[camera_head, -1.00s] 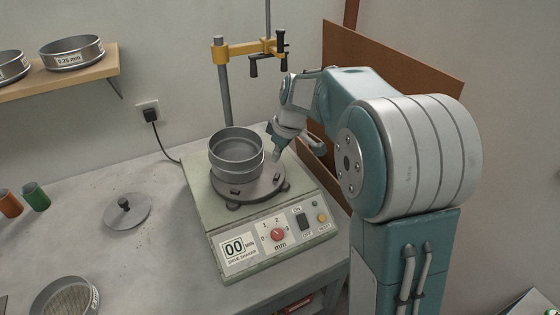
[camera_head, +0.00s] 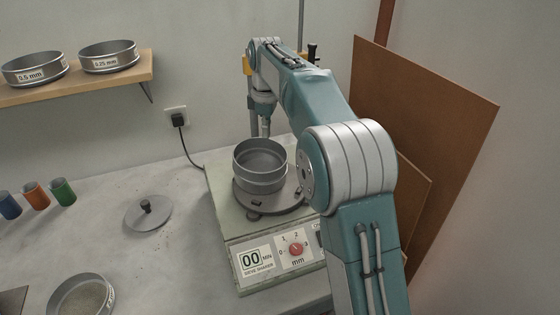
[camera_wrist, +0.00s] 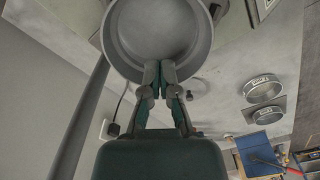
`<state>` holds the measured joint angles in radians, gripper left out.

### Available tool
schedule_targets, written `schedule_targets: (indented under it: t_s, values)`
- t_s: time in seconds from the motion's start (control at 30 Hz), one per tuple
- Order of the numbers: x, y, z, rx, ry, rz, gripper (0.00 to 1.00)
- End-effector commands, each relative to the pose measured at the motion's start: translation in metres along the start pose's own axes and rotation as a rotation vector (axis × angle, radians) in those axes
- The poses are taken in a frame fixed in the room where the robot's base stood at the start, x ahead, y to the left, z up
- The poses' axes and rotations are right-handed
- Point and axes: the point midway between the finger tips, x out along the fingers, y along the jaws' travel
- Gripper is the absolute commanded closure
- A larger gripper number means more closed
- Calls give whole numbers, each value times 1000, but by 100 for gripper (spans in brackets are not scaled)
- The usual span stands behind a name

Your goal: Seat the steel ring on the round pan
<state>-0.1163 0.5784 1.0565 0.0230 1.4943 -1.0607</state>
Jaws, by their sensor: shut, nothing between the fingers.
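A round steel vessel stands on the shaker's plate in the head view. Its upper band, the steel ring (camera_head: 260,156), sits on a lower band, the round pan (camera_head: 262,187), with a seam between them. I cannot tell whether the ring is fully seated. The ring's rim also shows in the wrist view (camera_wrist: 122,62). My gripper (camera_head: 265,133) points down at the far rim of the ring, shut and empty. In the wrist view its closed fingertips (camera_wrist: 160,66) overlap the rim. I cannot tell whether they touch it.
The shaker (camera_head: 232,235) has a post and yellow clamp (camera_head: 247,64) behind the stack. A flat lid (camera_head: 135,217) and a mesh sieve (camera_head: 80,297) lie left on the bench. Coloured cups (camera_head: 36,195) stand farther left. Two sieves (camera_head: 108,57) sit on the shelf.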

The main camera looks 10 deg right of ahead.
Motion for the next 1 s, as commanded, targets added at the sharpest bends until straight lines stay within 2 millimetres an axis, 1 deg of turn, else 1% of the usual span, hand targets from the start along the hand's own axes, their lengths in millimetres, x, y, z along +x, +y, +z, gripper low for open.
schedule_targets:
  t_s: [0.03, 0.17, 0.27, 0.37, 0.77, 0.8, 0.9, 1.0]
  values:
    - [0, 1, -6, -14, -11, 0, 100]
    - [2, 0, -11, -26, -27, 0, 100]
    - [11, -1, -12, -26, -29, -1, 100]
    - [28, -1, -12, -26, -29, -3, 100]
    - [103, 0, -8, -24, -27, -4, 100]
    - [100, 1, 0, -21, -25, 1, 100]
    - [98, 1, 16, -21, -24, 1, 100]
    - [99, 1, 25, -23, -25, 1, 100]
